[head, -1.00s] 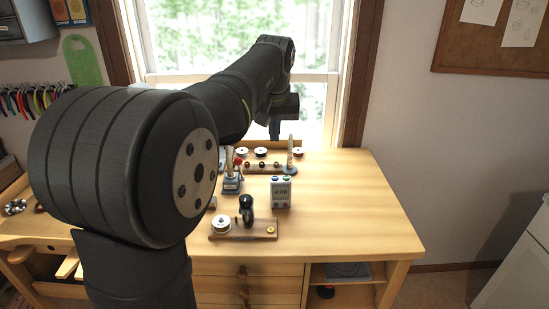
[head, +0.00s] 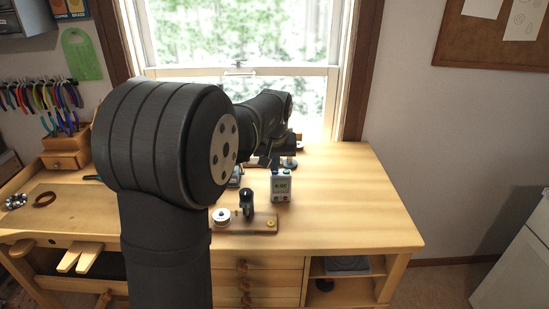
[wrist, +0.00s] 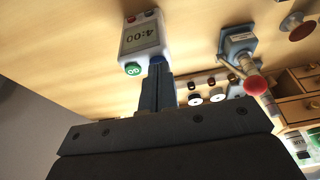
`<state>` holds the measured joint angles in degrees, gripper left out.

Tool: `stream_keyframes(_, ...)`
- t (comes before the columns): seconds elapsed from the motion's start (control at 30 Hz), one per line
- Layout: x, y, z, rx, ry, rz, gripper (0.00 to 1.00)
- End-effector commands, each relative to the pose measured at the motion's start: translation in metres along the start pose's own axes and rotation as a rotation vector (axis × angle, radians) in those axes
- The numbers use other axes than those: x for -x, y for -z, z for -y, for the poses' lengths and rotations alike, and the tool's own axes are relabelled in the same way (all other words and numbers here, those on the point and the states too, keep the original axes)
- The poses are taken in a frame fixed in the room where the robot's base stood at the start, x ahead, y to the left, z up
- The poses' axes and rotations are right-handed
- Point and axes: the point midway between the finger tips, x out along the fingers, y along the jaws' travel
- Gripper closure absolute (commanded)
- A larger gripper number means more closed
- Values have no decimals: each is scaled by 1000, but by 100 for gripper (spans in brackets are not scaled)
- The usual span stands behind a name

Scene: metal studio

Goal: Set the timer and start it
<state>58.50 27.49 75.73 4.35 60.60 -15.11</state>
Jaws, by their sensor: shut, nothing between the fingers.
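The white timer (head: 281,187) stands upright on the bench; its display reads 4:00 in the wrist view (wrist: 143,38). On its top edge are a green button (wrist: 133,69) and a blue button (wrist: 157,60); small buttons, one red (wrist: 155,13), sit at the other end of its face. My gripper (wrist: 158,68) is shut and empty. Its fingertips are right at the blue button, partly covering it; I cannot tell whether they touch or press it. In the head view my gripper (head: 275,165) is just behind the timer's top, partly hidden by my arm.
A wooden board (head: 248,225) with a white spool (head: 221,217) and a dark upright tool (head: 246,204) lies in front of the timer. A stand with a red ball (wrist: 255,86) is close beside it. The bench's right side (head: 360,205) is clear.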

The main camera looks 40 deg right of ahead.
Motion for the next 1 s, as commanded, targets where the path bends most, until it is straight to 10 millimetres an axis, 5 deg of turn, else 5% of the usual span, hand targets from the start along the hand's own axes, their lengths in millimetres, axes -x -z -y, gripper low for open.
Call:
stream_keyframes(0.7,-21,-8,0,-1,1,14,100)
stream_keyframes(1.0,11,2,0,0,-2,-3,100)
